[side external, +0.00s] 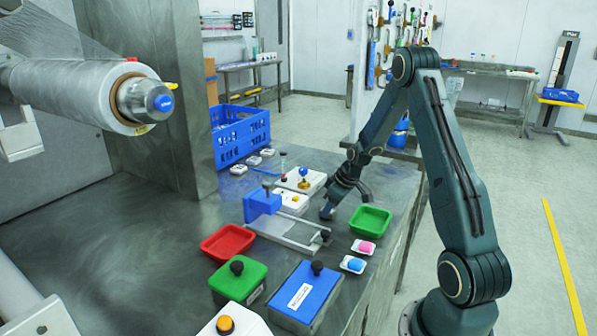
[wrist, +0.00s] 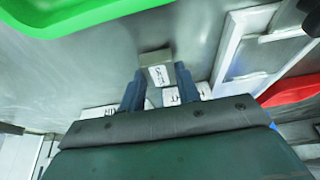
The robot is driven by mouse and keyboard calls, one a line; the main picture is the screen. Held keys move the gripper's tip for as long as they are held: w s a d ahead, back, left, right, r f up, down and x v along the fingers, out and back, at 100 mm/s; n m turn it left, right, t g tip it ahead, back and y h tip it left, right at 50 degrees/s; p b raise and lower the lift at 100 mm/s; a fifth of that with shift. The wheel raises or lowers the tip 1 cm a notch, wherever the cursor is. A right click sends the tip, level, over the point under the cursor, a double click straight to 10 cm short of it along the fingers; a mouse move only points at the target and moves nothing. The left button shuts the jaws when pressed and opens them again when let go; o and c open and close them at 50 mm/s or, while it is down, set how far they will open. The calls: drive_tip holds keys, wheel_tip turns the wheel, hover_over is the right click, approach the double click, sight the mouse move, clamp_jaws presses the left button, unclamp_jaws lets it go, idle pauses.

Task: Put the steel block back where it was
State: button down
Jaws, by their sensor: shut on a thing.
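My gripper (side external: 328,211) is low over the steel table, between the slide fixture (side external: 290,235) and the green tray (side external: 371,220). In the wrist view my gripper (wrist: 160,74) has its two dark blue fingers closed on the steel block (wrist: 155,57), a small grey block with a white printed label at its near side. The block's end sticks out past the fingertips. I cannot tell whether it touches the table. In the side view the block is not clearly seen behind the fingers.
The red tray (side external: 228,243) lies left of the fixture, which has a blue block (side external: 262,203) at its back. A green box (side external: 238,280) and a blue box (side external: 306,292) with black knobs stand in front. Small dishes with pink (side external: 364,247) and blue pieces lie near the table edge.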

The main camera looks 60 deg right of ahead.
drive_tip(key=shift+f, duration=0.2)
drive_tip(key=c, duration=1)
unclamp_jaws()
drive_tip(key=shift+f, duration=0.1)
drive_tip(key=v, duration=1.2)
